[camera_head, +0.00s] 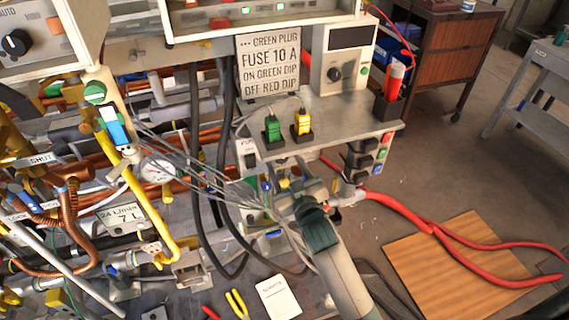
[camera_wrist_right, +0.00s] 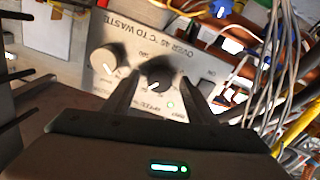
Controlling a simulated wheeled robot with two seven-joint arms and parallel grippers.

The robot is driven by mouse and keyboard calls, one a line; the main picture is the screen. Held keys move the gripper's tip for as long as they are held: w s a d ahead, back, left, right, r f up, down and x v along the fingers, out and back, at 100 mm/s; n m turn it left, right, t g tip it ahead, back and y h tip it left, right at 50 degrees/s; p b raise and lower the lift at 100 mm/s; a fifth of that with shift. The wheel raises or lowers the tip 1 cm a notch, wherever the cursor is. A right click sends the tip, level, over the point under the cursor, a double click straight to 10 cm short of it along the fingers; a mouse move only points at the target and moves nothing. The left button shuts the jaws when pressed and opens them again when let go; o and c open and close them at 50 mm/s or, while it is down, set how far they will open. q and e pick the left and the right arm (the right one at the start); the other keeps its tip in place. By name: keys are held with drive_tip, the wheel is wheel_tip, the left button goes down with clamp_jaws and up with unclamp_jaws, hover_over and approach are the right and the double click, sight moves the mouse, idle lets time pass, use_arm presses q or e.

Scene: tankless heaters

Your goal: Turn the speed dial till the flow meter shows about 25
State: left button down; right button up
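The black speed dial (camera_wrist_right: 157,72) with a white pointer mark sits on a grey panel (camera_wrist_right: 190,55) in the right wrist view. My right gripper (camera_wrist_right: 159,84) has one finger on each side of this dial. The fingers stand apart, and I cannot tell whether they touch it. In the head view my right gripper (camera_head: 284,186) is at the shelf front, and the dial is hidden there. My left gripper is out of view.
A pale knob (camera_wrist_right: 105,62) sits beside the black dial. Loose grey wires (camera_head: 205,180) hang left of my right gripper. Green (camera_head: 272,130) and yellow (camera_head: 303,122) plugs stand on the shelf above. Red hoses (camera_head: 400,208) run right, near a wooden board (camera_head: 470,265).

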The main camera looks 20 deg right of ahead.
drive_tip(key=shift+s, duration=0.1)
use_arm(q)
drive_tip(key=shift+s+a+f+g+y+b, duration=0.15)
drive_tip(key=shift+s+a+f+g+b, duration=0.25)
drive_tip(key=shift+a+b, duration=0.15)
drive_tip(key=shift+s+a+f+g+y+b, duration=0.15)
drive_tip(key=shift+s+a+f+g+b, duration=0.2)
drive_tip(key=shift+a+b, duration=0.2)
use_arm(e)
drive_tip(key=s, duration=1.7)
drive_tip(key=shift+d, duration=0.3)
drive_tip(key=shift+s, duration=0.1)
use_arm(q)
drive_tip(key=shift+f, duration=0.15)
